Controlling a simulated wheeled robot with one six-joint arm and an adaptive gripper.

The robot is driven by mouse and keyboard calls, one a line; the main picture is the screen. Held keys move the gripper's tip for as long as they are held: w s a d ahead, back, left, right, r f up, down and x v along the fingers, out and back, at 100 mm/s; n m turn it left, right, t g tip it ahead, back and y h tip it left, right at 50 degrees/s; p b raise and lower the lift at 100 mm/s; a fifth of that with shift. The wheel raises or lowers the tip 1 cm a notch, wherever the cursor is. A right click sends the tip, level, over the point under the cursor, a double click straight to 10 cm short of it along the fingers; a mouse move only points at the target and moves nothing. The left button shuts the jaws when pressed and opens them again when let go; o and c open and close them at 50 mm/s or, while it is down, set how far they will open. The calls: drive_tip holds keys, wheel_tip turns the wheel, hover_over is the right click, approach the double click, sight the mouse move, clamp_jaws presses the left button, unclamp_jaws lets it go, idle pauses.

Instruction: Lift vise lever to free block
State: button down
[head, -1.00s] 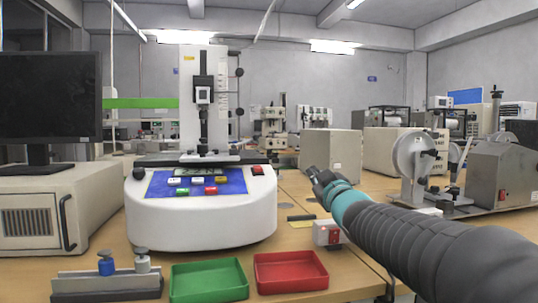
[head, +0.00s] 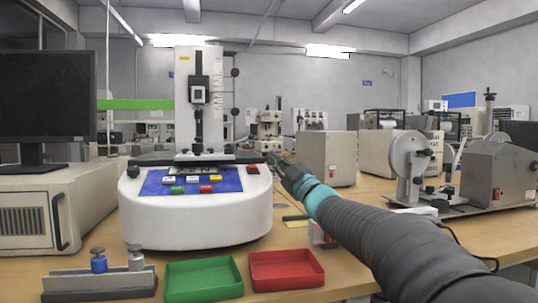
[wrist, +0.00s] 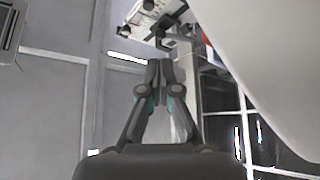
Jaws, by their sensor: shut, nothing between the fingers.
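The white testing machine (head: 195,222) stands left of centre in the head view, with an upright column (head: 185,100). I cannot clearly make out which part is the vise lever, nor a clamped block. My gripper (head: 272,158) is by the right end of the bar, near the machine's red button (head: 252,169); contact cannot be told. In the wrist view its fingers (wrist: 160,68) are shut and empty, beside the machine's white body (wrist: 275,65).
A green tray (head: 204,293) and a red tray (head: 287,284) lie at the table's front. A metal fixture with two knobs (head: 100,282) is at front left. A monitor (head: 45,100) stands left, and a grey machine with a reel (head: 505,175) stands right.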

sight(253, 137)
drive_tip(key=p+x, duration=0.1)
drive_tip(key=x, duration=0.7)
drive_tip(key=shift+w+a+r, duration=0.1)
drive_tip(key=shift+w+a, duration=0.15)
drive_tip(key=shift+r+p, duration=0.1)
drive_tip(key=shift+p, duration=0.2)
drive_tip(key=shift+r+n+g+p, duration=0.2)
drive_tip(key=shift+n+g+p, duration=0.3)
drive_tip(key=shift+p, duration=0.05)
